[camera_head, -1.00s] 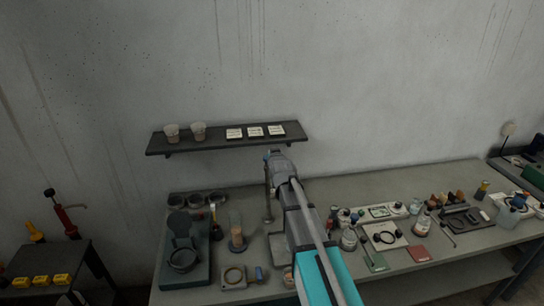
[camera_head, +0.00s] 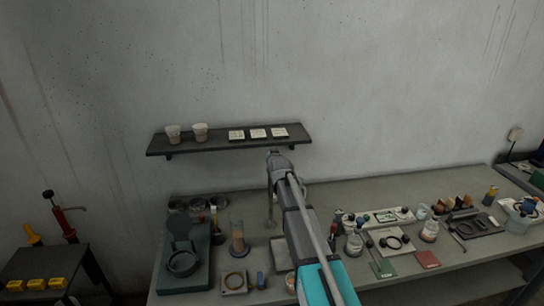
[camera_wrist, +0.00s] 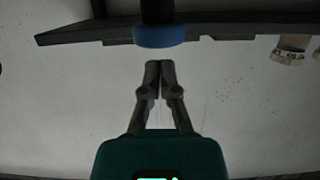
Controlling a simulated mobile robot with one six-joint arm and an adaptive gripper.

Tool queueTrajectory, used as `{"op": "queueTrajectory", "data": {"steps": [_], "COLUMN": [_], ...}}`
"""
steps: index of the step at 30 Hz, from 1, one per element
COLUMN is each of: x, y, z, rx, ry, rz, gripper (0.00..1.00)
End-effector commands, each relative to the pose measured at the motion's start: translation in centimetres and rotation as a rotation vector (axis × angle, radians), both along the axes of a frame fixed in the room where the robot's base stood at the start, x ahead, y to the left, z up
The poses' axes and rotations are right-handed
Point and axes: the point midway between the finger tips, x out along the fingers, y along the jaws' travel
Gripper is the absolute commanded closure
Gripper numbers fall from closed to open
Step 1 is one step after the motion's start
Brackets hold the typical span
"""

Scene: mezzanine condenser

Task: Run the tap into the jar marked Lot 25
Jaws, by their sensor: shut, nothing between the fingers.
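My gripper (camera_wrist: 160,68) shows in the wrist view with its two dark fingers together and empty. A blue ring on a dark post (camera_wrist: 160,37) is just beyond the fingertips; I cannot tell whether they touch. In the head view my arm covers most of the gripper. A thin upright stand (camera_head: 269,200) rises from the bench beside the arm's end, perhaps the tap, partly hidden. Glass jars stand on the bench right of my arm, one nearer (camera_head: 354,243) and one further right (camera_head: 430,231). Their labels are too small to read, so I cannot tell which is Lot 25.
On the bench's left are a dark green device (camera_head: 184,265) and a clear cylinder (camera_head: 238,240). Clutter fills the right front; the bench's back strip is mostly clear.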

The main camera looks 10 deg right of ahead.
Motion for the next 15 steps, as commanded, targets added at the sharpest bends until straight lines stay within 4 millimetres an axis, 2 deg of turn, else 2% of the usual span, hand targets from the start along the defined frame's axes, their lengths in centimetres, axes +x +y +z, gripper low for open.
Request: {"op": "queueTrajectory", "data": {"steps": [4, 15], "x": [-0.01, -0.01], "y": [0.03, 0.07], "z": [-0.81, -0.94], "rx": [0.000, 0.000], "ry": [0.000, 0.000], "rz": [0.000, 0.001], "gripper": [1.00, 1.00]}}
